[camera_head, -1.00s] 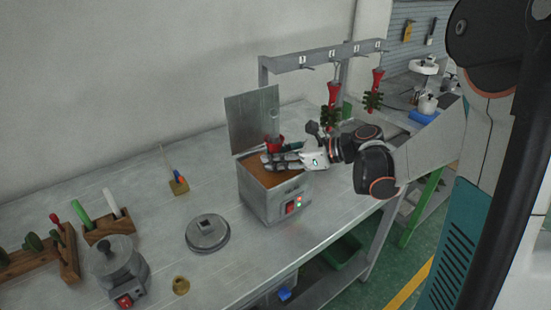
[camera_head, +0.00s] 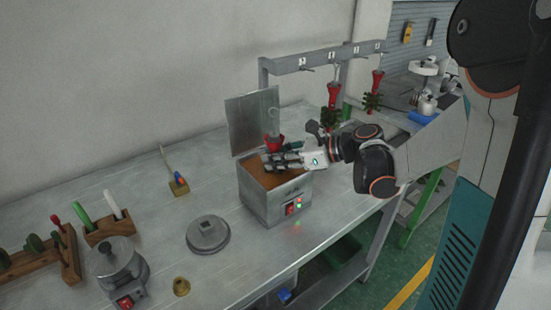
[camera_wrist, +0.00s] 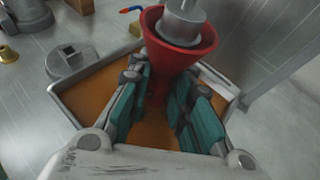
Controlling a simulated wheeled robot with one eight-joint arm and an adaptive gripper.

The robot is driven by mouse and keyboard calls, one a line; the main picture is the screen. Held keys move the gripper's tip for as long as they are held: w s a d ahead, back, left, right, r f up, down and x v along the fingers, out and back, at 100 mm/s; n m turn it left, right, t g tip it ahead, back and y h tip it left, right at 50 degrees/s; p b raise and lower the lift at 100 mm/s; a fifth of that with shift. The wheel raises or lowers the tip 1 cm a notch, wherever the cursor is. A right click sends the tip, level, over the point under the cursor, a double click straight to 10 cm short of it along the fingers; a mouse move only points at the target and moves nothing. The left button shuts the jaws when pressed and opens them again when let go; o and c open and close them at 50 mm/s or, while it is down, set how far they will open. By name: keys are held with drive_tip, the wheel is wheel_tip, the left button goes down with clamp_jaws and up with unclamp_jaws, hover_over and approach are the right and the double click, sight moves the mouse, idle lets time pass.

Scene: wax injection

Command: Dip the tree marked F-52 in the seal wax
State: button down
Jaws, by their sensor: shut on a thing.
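My gripper (camera_wrist: 165,112) is shut on the red wax tree (camera_wrist: 180,62), around its stem just below the flared red cup. A grey metal piece tops the cup. The fingers and tree are over the open seal wax pot (camera_wrist: 75,100), filled with orange-brown wax. The tree's lower part is hidden between the fingers, so I cannot tell how deep it reaches. No F-52 mark is readable. In the head view, the tree's red cup (camera_head: 274,143) stands just above my gripper (camera_head: 281,160), over the wax pot (camera_head: 275,206).
The pot's raised lid (camera_head: 251,120) stands behind it. Two more trees (camera_head: 332,95) (camera_head: 375,86) hang on the numbered rack (camera_head: 330,56). A round grey lid (camera_head: 208,235), wooden tool holders (camera_head: 110,228) and a small melting pot (camera_head: 117,270) stand to the left.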

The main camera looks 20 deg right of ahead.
drive_tip(key=shift+r+p, duration=4.55)
drive_tip(key=shift+r, duration=1.75)
